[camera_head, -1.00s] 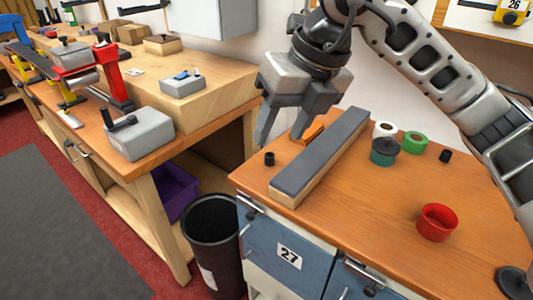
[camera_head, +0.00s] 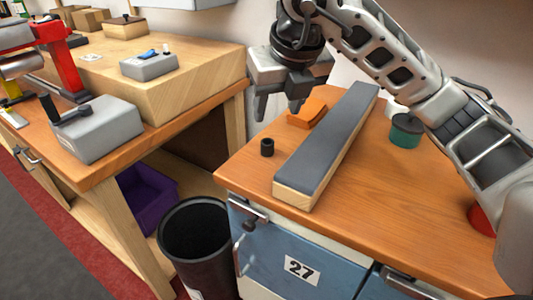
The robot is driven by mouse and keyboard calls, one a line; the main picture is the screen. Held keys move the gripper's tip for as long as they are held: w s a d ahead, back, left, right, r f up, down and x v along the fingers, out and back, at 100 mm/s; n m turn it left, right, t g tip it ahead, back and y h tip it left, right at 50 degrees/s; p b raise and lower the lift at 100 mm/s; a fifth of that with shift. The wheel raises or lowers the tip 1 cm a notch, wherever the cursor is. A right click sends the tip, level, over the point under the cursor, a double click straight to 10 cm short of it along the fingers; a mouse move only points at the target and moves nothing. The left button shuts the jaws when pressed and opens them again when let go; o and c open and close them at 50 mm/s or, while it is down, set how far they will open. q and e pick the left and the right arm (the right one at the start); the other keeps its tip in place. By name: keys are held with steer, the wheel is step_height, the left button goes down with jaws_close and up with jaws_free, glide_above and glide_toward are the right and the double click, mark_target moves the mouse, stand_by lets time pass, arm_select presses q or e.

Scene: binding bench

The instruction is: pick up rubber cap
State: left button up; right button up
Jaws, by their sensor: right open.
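A small black rubber cap (camera_head: 267,147) stands upright on the wooden top of the cabinet, left of the long grey-topped block. My right gripper (camera_head: 277,108) is open and empty, fingers pointing down. In the picture it shows just above the cap and apart from it; its exact height over the top cannot be told. My left gripper is not in view.
The long grey-topped block (camera_head: 328,145) and an orange piece (camera_head: 308,112) lie near the cap. A teal container (camera_head: 405,130) stands to the right, and a red cup (camera_head: 481,218) is partly hidden by my arm. A black bin (camera_head: 196,243) stands below left.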

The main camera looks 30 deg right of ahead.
mark_target(267, 141)
steer(key=x, duration=0.4)
steer(key=shift+w+f, duration=0.15)
steer(key=shift+f, duration=0.05)
steer(key=x, duration=0.5)
steer(key=shift+a+f, duration=0.15)
steer(key=c, duration=1.1)
